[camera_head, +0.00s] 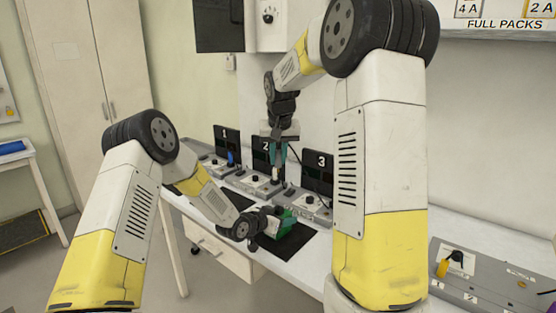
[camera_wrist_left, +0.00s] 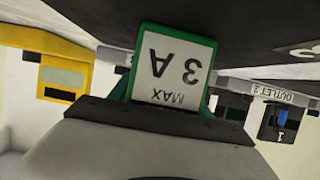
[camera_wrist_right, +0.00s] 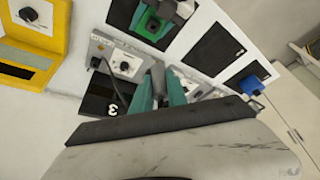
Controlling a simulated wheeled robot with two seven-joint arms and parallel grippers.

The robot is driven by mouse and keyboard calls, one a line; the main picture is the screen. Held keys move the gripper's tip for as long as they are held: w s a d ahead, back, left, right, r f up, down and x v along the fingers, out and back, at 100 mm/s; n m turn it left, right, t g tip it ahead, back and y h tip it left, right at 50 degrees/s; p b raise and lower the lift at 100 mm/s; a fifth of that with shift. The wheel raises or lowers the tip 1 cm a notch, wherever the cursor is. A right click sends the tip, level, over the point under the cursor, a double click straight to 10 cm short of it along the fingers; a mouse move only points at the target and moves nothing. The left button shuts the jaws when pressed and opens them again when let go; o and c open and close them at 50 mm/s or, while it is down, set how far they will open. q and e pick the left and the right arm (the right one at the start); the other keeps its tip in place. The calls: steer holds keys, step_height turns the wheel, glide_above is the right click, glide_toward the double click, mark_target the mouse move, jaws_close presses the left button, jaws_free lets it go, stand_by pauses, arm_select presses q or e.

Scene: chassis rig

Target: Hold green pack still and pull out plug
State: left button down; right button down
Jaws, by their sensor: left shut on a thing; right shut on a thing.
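A green pack (camera_head: 287,222) with a white "MAX 3 A" label is over the dark mat at the table's front. My left gripper (camera_head: 268,221) is shut on it; its label (camera_wrist_left: 172,68) fills the middle of the left wrist view, upside down. My right gripper (camera_head: 277,155) is shut on a small grey plug (camera_wrist_right: 158,76) in front of the panel marked 2, farther back than the pack. In the right wrist view the green pack (camera_wrist_right: 150,24) is apart from the plug. A dark cable (camera_wrist_right: 113,80) shows beside the right fingers. The plug's lower end is hard to make out.
Outlet stations with black panels marked 1 (camera_head: 227,139), 2 and 3 (camera_head: 318,172) line the table's back. A blue item (camera_head: 231,157) stands at station 1. A grey unit with a yellow item (camera_head: 443,266) is at the right. A dark mat (camera_head: 290,245) lies at the front.

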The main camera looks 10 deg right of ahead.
stand_by(0.4)
arm_select(q)
steer(key=shift+c, duration=2)
jaws_free()
steer(key=shift+a, duration=0.1)
steer(key=v, duration=1.2)
steer(key=shift+r, duration=0.1)
